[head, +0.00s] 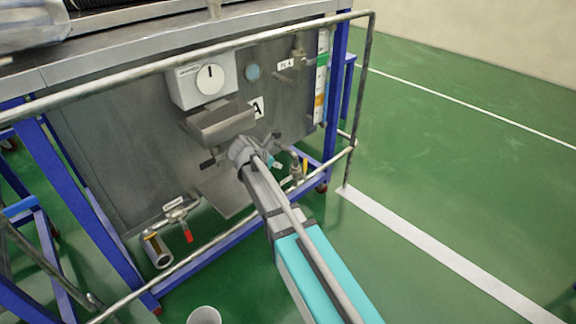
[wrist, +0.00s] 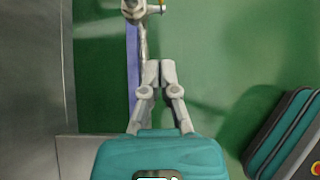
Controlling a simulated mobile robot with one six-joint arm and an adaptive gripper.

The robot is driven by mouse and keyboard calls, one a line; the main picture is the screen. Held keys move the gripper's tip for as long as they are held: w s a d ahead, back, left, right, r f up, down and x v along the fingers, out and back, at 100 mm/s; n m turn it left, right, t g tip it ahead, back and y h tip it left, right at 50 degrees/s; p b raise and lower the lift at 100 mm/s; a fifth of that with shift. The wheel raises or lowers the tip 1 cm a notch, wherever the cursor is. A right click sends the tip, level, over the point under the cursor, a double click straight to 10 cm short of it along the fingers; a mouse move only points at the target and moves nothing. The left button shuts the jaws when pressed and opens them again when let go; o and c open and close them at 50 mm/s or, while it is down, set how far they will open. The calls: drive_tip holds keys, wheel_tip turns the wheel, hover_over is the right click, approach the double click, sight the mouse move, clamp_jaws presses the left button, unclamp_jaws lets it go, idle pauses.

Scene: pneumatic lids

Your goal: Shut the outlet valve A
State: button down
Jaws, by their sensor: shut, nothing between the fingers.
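Two low valves show on the steel cabinet marked A (head: 256,107) in the head view. The left one has a red handle (head: 187,234) hanging down beside an open pipe end (head: 158,250). The right one is a pipe fitting (head: 296,166) with a yellow handle (head: 305,165), partly behind my arm. I cannot read which is the outlet valve. In the wrist view my gripper (wrist: 160,70) is shut and empty. A metal fitting with a yellow part (wrist: 140,8) lies beyond the fingertips, apart from them and cut by the top edge.
A metal guard rail (head: 200,58) runs across the cabinet front. A white dial box (head: 205,78) and a grey metal box (head: 217,124) stick out above the valves. A white cup-like container (head: 204,315) stands below. The green floor at right is clear.

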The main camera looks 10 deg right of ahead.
sight(305, 165)
drive_tip(key=w+d+r+b+x, duration=0.1)
drive_tip(key=b+x, duration=0.5)
drive_tip(key=x, duration=0.6)
drive_tip(key=shift+w+d+r+b, duration=0.3)
drive_tip(key=shift+d+r+b, duration=0.05)
drive_tip(key=shift+d, duration=0.15)
